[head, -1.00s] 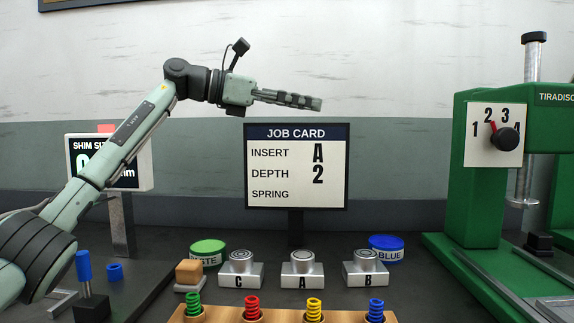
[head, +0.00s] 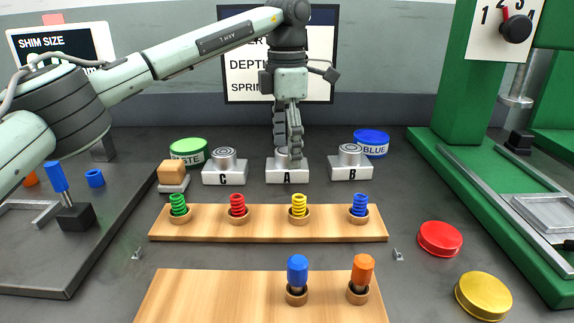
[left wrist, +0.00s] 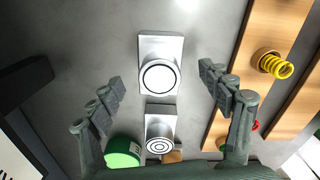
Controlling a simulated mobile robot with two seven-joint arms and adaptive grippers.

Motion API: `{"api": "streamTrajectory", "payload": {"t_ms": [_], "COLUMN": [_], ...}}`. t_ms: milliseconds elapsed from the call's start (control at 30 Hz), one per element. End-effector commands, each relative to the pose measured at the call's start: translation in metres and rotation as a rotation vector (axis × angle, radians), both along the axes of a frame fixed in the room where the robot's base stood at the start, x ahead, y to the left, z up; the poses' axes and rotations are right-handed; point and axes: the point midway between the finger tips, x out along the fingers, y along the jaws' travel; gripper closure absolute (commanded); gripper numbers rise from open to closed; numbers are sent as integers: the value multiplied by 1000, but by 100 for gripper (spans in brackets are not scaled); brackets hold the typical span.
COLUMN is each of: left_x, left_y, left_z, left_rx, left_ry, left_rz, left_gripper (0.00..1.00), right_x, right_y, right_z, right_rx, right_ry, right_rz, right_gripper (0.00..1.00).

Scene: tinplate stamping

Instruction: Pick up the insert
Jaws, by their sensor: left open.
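Three round metal inserts sit on silver blocks marked C, A and B. The insert on block A (head: 280,152) is in the middle and partly hidden behind my left gripper (head: 289,158). The insert on C (head: 223,155) is to its left and the one on B (head: 350,150) to its right. My left gripper points down over block A, open and empty. In the left wrist view the A insert (left wrist: 159,77) lies between the spread fingers, touching neither; the C insert (left wrist: 160,146) shows below it. My right gripper is not in view.
A job card (head: 243,90) stands behind, partly covered by my left arm. A wooden rack (head: 270,231) with coloured springs is in front. Green (head: 188,147) and blue (head: 372,139) tins stand behind the blocks. A green press (head: 455,110) is at right.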

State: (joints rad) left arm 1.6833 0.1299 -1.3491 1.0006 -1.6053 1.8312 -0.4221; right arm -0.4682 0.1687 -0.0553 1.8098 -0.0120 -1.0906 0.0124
Motion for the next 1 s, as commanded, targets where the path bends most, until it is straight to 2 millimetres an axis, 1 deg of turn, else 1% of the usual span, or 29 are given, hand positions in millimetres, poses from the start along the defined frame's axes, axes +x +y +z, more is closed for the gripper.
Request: {"api": "streamTrajectory", "payload": {"t_ms": [33, 133, 200, 367, 400, 1000], "left_x": [-1, -1, -1, 0, 0, -1], "left_y": [1, 0, 0, 0, 0, 0], "left_z": [-9, -21, -24, -24, -24, -24], "left_rx": [-1, -1, -1, -2, -2, -2], "left_ry": [3, 2, 0, -1, -1, 0], "left_rz": [-1, -2, -1, -1, -1, -1], "left_gripper": [22, 22, 22, 22, 24, 99], "right_x": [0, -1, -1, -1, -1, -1], "right_y": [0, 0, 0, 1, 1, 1], "right_z": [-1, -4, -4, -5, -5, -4], "right_rx": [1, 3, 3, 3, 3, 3], "right_ry": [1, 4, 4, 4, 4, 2], "right_rz": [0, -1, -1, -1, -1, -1], "right_gripper": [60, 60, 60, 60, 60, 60]}}
